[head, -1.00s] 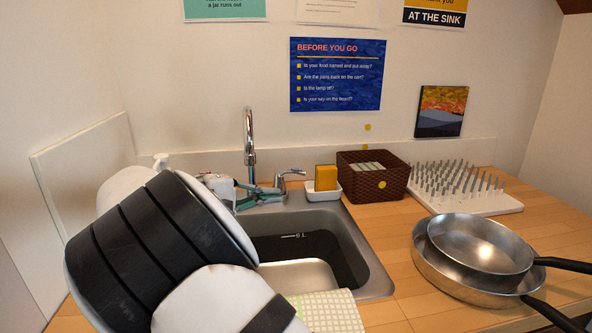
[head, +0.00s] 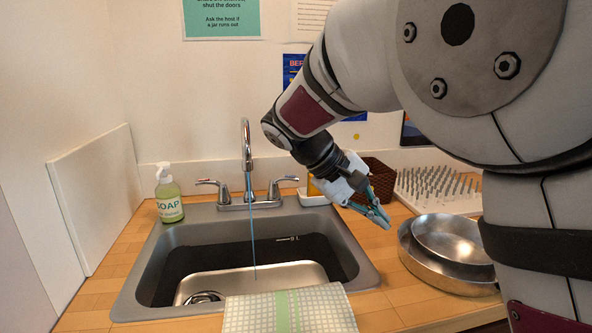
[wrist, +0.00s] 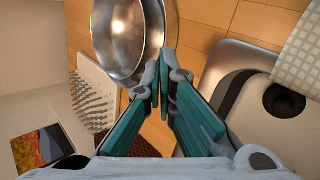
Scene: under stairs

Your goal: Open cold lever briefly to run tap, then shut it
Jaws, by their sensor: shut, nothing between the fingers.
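The chrome tap (head: 247,140) stands behind the sink, and a thin blue stream of water (head: 253,235) falls from its spout into the basin. A lever (head: 212,184) sits left of the spout and another lever (head: 284,181) sits right of it. No hot or cold marks can be read on them. My gripper (head: 383,219) is right of the sink, apart from both levers, above the counter near the pans. In the wrist view its teal fingers (wrist: 164,62) are shut with nothing between them. The wrist view does not show the levers.
The sink rim (head: 350,250) has a checked cloth (head: 289,312) over its front. A soap bottle (head: 169,195) stands left. A brown basket (head: 380,172), a spiked rack (head: 440,186) and stacked pans (head: 452,240) are right, partly hidden by my arm.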

